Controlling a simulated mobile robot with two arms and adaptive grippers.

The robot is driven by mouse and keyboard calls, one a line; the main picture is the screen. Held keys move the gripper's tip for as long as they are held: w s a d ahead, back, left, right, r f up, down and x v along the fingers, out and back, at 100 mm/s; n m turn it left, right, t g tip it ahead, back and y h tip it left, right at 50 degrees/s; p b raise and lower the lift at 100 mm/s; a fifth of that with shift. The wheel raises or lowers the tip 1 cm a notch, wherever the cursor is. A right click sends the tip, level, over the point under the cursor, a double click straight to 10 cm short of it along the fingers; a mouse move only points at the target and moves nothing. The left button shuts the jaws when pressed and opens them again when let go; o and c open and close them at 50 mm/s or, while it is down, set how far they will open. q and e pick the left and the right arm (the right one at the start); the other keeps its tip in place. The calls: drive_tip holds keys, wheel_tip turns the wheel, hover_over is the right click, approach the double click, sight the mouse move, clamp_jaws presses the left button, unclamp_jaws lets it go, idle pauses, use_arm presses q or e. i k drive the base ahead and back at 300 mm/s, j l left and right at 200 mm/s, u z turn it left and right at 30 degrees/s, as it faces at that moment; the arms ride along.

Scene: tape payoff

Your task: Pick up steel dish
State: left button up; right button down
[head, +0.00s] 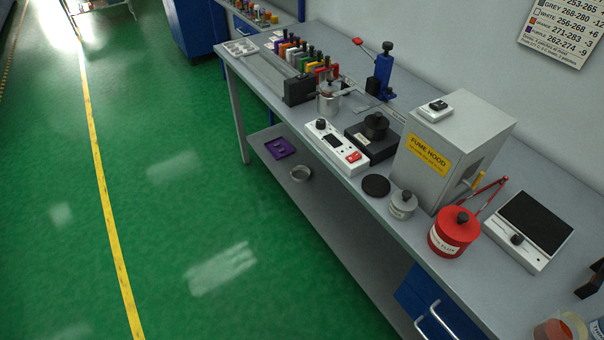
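A round, shallow steel dish (300,173) sits upright on the lower shelf (330,212) under the workbench, near the shelf's front edge. It looks empty and nothing covers it. Neither of my grippers shows in the head view.
A purple tray (279,148) lies left of the dish on the shelf. The bench top (238,69) overhangs the shelf, with a leg (237,115) at its left end. A fume hood (445,145) and red can (454,234) stand on top. The green floor (190,190) in front is clear.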

sight(299, 172)
drive_tip(key=i+j, duration=0.25)
drive_tip(key=i, duration=0.2)
drive_tip(key=i+j, duration=0.25)
drive_tip(key=i, duration=0.2)
drive_tip(key=z, duration=0.05)
